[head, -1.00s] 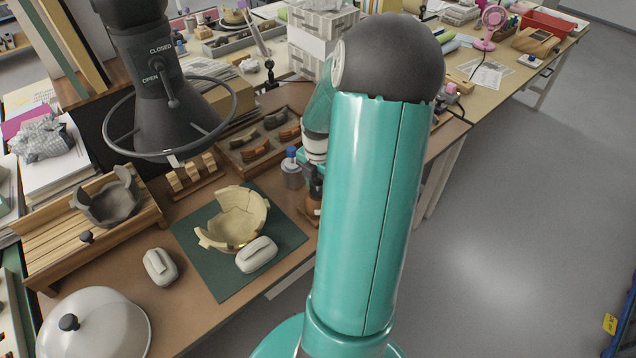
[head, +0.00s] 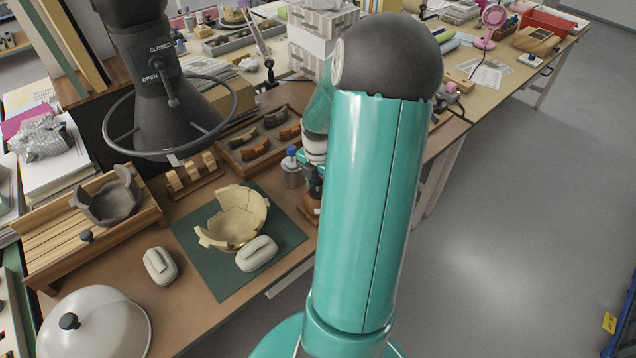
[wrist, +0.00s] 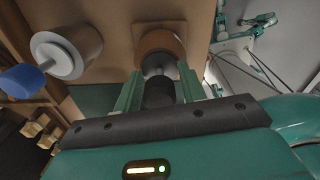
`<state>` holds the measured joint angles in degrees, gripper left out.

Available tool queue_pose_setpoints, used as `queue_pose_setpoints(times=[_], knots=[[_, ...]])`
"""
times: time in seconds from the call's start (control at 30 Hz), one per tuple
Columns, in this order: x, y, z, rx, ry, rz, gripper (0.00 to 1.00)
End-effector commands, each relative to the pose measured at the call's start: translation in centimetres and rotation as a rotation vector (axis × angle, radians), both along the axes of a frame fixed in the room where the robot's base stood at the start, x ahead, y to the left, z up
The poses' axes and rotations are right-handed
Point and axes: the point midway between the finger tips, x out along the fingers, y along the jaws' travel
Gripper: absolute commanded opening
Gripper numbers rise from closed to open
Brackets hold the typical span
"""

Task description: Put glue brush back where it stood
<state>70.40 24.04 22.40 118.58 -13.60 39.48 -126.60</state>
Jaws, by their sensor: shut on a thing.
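My gripper (wrist: 160,84) is shut on the dark handle of the glue brush (wrist: 158,93), with one teal finger on each side. Beyond the fingers, a grey metal part of the brush points to a round brown pot (wrist: 160,42) on a square base. The brush tip is hidden, and I cannot tell how deep it sits in the pot. In the head view the brown pot (head: 311,207) stands at the mat's right side, partly hidden by my arm, which also covers most of the gripper.
A grey bottle with a blue cap (head: 291,172) stands close left of the pot; it is large in the wrist view (wrist: 68,50). A cream broken bowl (head: 236,222) and a pale oval object (head: 256,253) rest on the green mat (head: 208,262). A sherd tray (head: 262,145) lies behind.

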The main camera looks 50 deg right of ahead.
Motion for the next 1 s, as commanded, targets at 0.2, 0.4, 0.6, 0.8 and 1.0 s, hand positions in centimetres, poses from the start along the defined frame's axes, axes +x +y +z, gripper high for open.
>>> queue_pose_setpoints(times=[0.2, 0.4, 0.6, 0.8, 1.0], knots=[[0.0, 0.0, 0.0, 0.001, 0.0, 0.0, 0.43], [0.0, 0.0, 0.0, 0.001, 0.0, 0.0, 0.66], [0.0, 0.0, 0.0, 0.001, 0.0, 0.0, 0.66], [0.0, -0.1, 1.7, -0.003, -0.001, 0.0, 0.66], [0.0, -0.1, 5.9, -0.005, -0.003, -0.001, 0.66]])
